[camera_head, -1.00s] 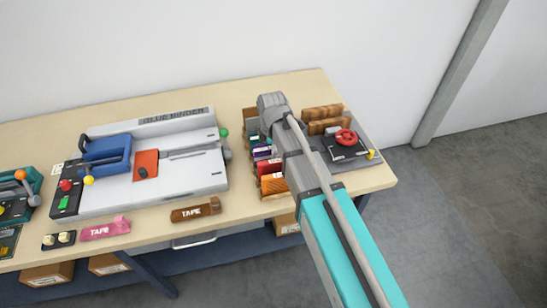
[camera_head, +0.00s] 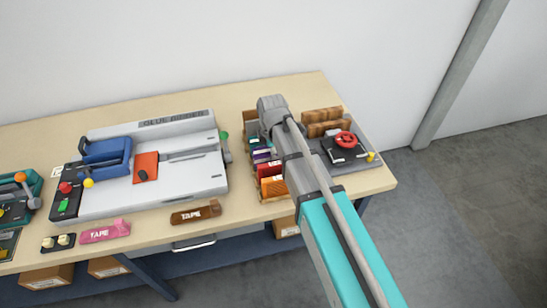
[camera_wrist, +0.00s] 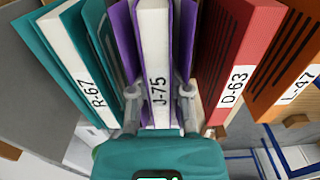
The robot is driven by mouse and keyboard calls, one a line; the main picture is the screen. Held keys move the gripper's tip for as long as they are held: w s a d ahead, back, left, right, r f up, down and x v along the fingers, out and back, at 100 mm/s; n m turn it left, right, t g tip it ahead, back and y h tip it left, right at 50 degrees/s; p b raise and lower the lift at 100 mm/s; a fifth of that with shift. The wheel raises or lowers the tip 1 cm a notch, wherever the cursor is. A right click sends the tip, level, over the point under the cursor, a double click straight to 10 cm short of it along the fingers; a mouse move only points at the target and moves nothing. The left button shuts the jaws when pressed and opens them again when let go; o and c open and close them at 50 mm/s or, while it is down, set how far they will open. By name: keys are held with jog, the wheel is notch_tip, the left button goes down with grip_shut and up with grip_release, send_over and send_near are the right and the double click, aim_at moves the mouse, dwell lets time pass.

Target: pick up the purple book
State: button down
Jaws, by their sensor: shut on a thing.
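The purple book (camera_wrist: 172,60) stands upright in the middle of the wrist view, its white spine labelled J-75. My gripper (camera_wrist: 160,92) has one finger on each side of this spine and is shut on the book. In the head view the purple book (camera_head: 262,154) shows as a small strip in the wooden rack (camera_head: 250,119), among other books. My arm covers the gripper and part of the rack there.
In the wrist view a teal book R-67 (camera_wrist: 75,55) stands left, a red book D-63 (camera_wrist: 238,50) and an orange book L-47 (camera_wrist: 292,65) right. The glue binder (camera_head: 190,180) is left of the rack; a press with a red wheel (camera_head: 346,139) is right.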

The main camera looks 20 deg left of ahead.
jog(key=shift+r, duration=0.15)
notch_tip(320, 180, up, 10)
jog(key=p, duration=1)
